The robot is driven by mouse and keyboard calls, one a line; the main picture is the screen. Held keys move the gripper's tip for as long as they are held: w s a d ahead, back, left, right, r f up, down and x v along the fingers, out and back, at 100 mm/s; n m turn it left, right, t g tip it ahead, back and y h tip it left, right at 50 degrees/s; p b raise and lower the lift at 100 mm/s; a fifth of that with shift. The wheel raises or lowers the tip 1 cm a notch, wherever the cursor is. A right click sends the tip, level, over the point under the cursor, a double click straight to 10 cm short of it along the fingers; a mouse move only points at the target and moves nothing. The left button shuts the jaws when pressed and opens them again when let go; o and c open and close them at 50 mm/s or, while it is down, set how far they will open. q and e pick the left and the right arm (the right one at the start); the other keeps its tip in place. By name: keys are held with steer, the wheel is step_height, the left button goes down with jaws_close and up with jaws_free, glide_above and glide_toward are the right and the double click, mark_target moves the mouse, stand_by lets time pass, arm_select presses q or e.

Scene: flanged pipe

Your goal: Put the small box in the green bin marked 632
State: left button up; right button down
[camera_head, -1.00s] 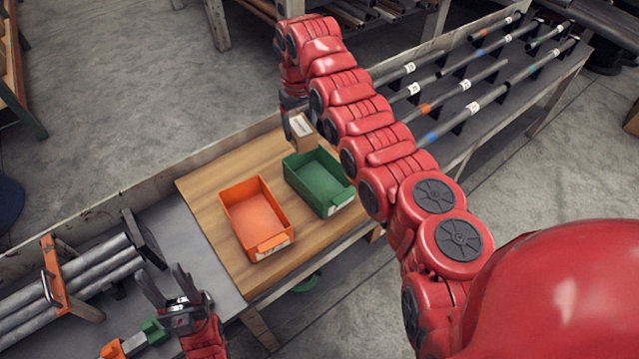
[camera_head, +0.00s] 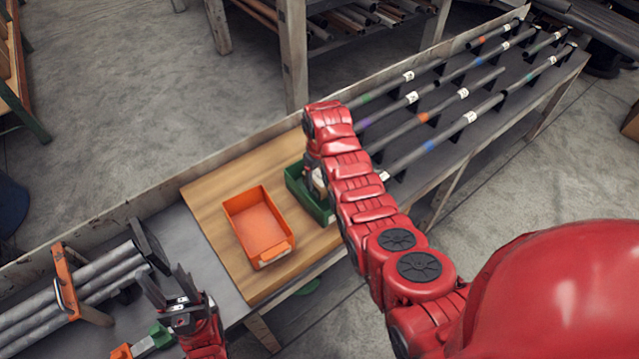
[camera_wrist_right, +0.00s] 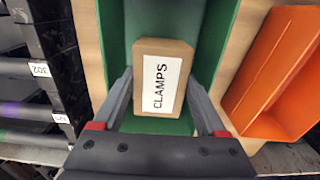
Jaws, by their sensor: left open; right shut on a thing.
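The small box, a brown carton labelled CLAMPS (camera_wrist_right: 160,85), is between the fingers of my right gripper (camera_wrist_right: 162,100) in the right wrist view. My right gripper is shut on it. In the head view a bit of the box (camera_head: 319,183) shows beside my right arm, over the green bin (camera_head: 300,187). The bin's green wall also shows in the right wrist view (camera_wrist_right: 218,40). Whether the box touches the bin floor I cannot tell. The number on the bin is hidden. My left gripper (camera_head: 168,287) is open and empty, low at the left.
An orange bin (camera_head: 258,225) stands left of the green bin on the wooden board (camera_head: 205,195). Labelled pipes (camera_head: 455,130) lie on racks at the right. Grey pipes (camera_head: 75,290) lie at the left. Bare board surrounds the orange bin.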

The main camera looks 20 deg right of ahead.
mark_target(320, 185)
steer(key=shift+f, duration=0.4)
steer(key=shift+f+p, duration=0.3)
steer(key=shift+f, duration=1.2)
steer(key=shift+f, duration=0.1)
